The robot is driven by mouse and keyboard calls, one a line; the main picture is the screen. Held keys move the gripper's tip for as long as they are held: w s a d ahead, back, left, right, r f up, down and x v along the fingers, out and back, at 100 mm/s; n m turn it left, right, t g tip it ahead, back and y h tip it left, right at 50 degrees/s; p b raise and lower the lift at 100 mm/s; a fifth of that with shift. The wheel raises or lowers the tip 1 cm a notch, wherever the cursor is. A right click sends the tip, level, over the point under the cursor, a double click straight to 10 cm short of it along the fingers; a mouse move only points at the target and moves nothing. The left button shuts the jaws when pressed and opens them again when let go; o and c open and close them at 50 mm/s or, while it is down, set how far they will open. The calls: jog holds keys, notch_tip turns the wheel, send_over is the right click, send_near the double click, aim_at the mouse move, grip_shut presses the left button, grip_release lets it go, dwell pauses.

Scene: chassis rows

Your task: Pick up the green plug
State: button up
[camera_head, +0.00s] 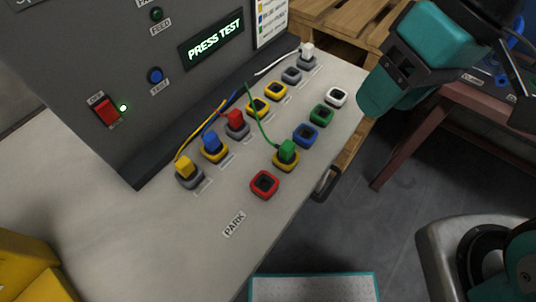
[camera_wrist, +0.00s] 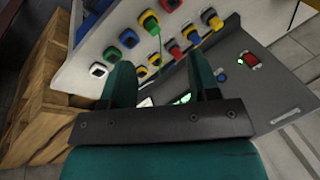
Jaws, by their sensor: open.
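The green plug (camera_head: 287,149) stands upright in a yellow-rimmed socket (camera_head: 287,164) in the front row of the light panel. A green cable (camera_head: 262,122) runs from it up toward the back row. In the wrist view the green plug (camera_wrist: 151,23) is at the top, beyond the fingertips. My gripper (camera_wrist: 162,76) is open, with nothing between its teal fingers. In the head view my gripper (camera_head: 385,92) is at the upper right, beyond the panel's right edge and apart from the plug.
Beside the plug are an empty red socket (camera_head: 264,184) and an empty blue socket (camera_head: 306,135). Yellow (camera_head: 185,168), blue (camera_head: 211,142), red (camera_head: 235,118) and white (camera_head: 307,50) plugs stand in the back row. A grey cabinet (camera_head: 110,60) rises behind; a black handle (camera_head: 327,183) is on the front edge.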

jog(key=w+a+f+m+g+p, duration=0.2)
jog(key=w+a+m+p, duration=0.15)
jog(key=w+m, duration=0.45)
jog(key=m+g+h, duration=0.1)
jog(key=m, duration=0.4)
send_near(289, 144)
jog(key=p+x, duration=0.1)
jog(key=x, duration=0.4)
jog(key=shift+w+a+f+p, duration=0.1)
jog(key=shift+w+a+p, duration=0.05)
jog(key=shift+p, duration=0.25)
jog(key=shift+p+x, duration=0.75)
jog(key=shift+x, duration=2.1)
jog(key=c, duration=1)
